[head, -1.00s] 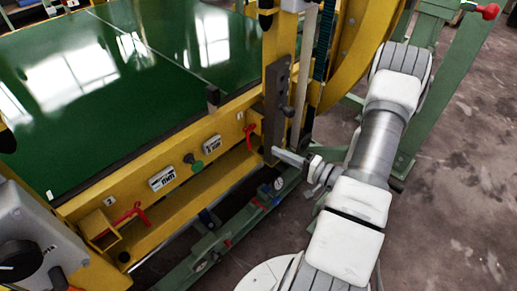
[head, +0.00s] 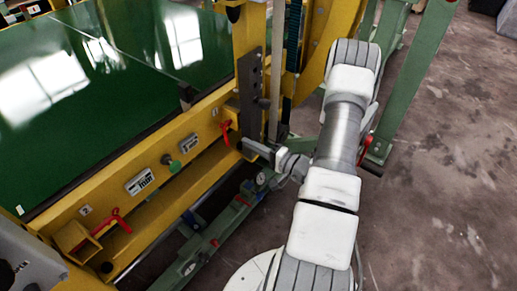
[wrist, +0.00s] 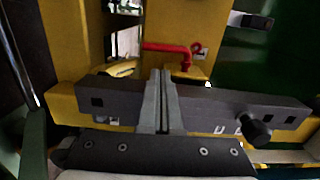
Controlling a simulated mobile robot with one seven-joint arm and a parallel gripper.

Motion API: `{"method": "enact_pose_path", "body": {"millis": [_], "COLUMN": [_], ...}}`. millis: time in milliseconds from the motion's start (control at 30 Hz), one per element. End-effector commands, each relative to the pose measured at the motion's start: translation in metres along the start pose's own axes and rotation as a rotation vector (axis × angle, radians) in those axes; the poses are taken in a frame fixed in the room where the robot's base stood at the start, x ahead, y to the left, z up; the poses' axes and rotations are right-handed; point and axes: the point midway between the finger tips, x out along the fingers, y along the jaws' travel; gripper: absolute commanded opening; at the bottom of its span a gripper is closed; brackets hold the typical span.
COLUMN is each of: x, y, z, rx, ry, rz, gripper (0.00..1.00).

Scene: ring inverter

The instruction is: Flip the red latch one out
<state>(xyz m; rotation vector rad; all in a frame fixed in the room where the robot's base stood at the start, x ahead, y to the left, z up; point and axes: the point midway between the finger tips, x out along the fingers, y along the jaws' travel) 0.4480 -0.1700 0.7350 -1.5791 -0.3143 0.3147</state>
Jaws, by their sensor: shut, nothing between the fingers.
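A red latch (head: 226,130) sits on the yellow frame beside the dark upright plate, near a small label too small to read. In the wrist view this red latch (wrist: 180,50) shows as a bent red rod above my fingers, by a small white label. My gripper (head: 247,144) is beside the foot of the dark plate, a little right of and below the latch. In the wrist view my gripper (wrist: 160,85) has its fingers together, with nothing held. I see no contact with the latch. A second red latch (head: 118,220) is farther left, near a label marked 2.
The dark plate (wrist: 240,106) with a black knob (wrist: 255,130) lies close across my fingertips in the wrist view. A green button (head: 172,164) and gauges are on the yellow frame. A green glossy panel (head: 80,100) lies beyond. Concrete floor is open at right.

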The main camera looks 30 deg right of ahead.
Motion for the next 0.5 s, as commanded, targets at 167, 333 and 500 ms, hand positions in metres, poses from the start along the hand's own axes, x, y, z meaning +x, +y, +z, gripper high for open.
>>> {"method": "enact_pose_path", "body": {"millis": [167, 333, 500], "x": [0.030, 0.044, 0.047], "y": [0.000, 0.000, 0.000], "z": [0.000, 0.000, 0.000], "rx": [-0.003, -0.001, 0.000], "ry": [-0.003, -0.001, -0.001], "rz": [-0.001, 0.000, 0.000], "gripper": [0.00, 0.00, 0.00]}}
